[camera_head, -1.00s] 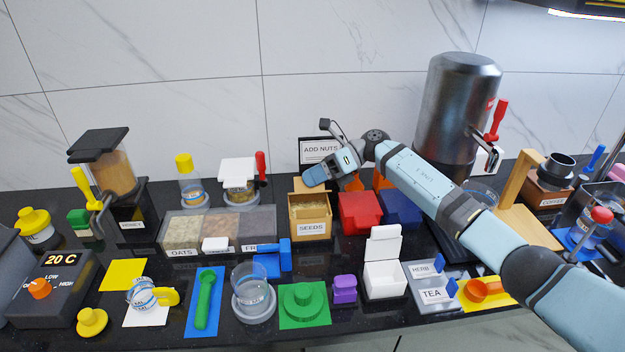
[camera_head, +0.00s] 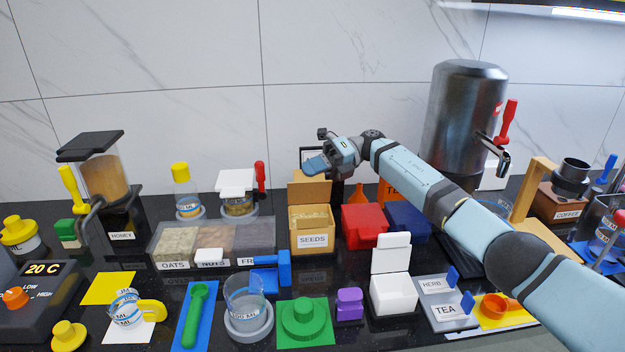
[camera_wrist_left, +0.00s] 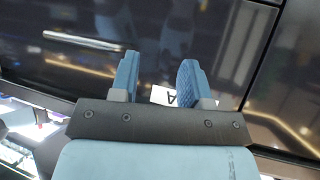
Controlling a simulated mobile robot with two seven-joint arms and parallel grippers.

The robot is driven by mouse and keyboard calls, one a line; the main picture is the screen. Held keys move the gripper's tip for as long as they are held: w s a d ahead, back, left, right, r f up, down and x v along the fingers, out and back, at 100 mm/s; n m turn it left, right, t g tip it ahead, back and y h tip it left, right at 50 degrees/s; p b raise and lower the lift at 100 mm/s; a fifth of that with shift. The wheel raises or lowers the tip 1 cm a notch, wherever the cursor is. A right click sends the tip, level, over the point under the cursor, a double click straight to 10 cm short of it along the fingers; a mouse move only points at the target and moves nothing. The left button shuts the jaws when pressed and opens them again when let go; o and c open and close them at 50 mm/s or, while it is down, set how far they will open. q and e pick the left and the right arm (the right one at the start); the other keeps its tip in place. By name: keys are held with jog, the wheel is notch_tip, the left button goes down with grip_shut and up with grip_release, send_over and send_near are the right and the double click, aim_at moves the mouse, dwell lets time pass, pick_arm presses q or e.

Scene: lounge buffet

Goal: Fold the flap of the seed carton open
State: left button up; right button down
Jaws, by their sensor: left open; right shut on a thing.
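The seed carton (camera_head: 313,240) is a tan box labelled SEEDS, standing at the middle of the counter. Its top is open and pale seeds show inside. Its flap (camera_head: 309,190) stands up at the back edge of the opening. My right gripper (camera_head: 318,165) is shut at the top edge of the flap, and its fingers partly hide that edge. My left gripper (camera_wrist_left: 158,75) is open and empty in the left wrist view, in front of dark cabinet fronts. It is out of the head view.
A red box (camera_head: 364,226) and a blue box (camera_head: 406,223) stand close on the carton's right. An OATS, NUTS and fruit tray (camera_head: 160,250) is on its left. A steel urn (camera_head: 461,115) stands behind my right arm. Cups and scoops fill the front.

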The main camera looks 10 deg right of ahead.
jog(key=shift+w, duration=0.2)
jog(key=c, duration=1.3)
grip_release()
jog(key=shift+b+v, duration=0.4)
jog(key=shift+v, duration=3.45)
